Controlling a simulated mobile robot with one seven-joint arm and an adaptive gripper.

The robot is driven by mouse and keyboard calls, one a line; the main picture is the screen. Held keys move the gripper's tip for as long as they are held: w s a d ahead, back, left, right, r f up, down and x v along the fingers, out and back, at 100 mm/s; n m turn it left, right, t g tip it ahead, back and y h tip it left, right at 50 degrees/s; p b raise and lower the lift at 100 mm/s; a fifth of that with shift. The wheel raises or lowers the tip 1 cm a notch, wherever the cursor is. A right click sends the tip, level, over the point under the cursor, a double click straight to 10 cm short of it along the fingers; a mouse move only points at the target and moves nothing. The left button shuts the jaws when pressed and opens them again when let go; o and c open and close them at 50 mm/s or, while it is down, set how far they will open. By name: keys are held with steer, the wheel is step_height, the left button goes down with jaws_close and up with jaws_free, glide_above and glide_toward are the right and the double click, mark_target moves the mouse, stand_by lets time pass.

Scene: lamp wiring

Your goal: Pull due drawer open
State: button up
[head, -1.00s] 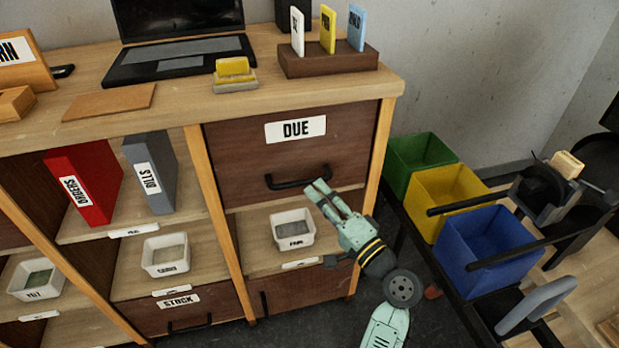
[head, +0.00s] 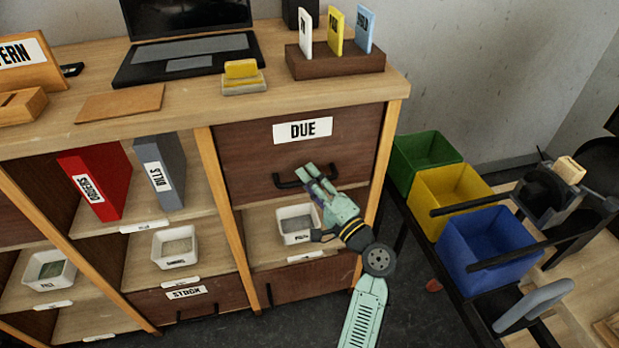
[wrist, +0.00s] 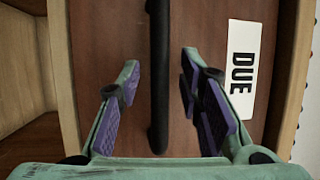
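The due drawer (head: 262,160) is a dark brown front with a white "DUE" label, set under the desktop at the right end of the desk. It looks shut. Its black bar handle (head: 289,181) runs across the lower part of the front. My gripper (head: 318,175) is in front of the drawer at the handle. In the wrist view my gripper (wrist: 165,95) is open, with purple pads on either side of the black handle (wrist: 158,70) and a gap on both sides. The drawer front (wrist: 205,25) fills most of that view.
Below the drawer an open shelf holds a small white bin (head: 297,224). Green (head: 425,150), yellow (head: 450,190) and blue (head: 488,245) bins stand on a black-framed cart to the right. A laptop (head: 185,50) and a card holder (head: 335,62) are on the desktop.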

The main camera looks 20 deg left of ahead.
steer(key=shift+a, duration=0.1)
jaws_close()
stand_by(0.4)
stand_by(0.4)
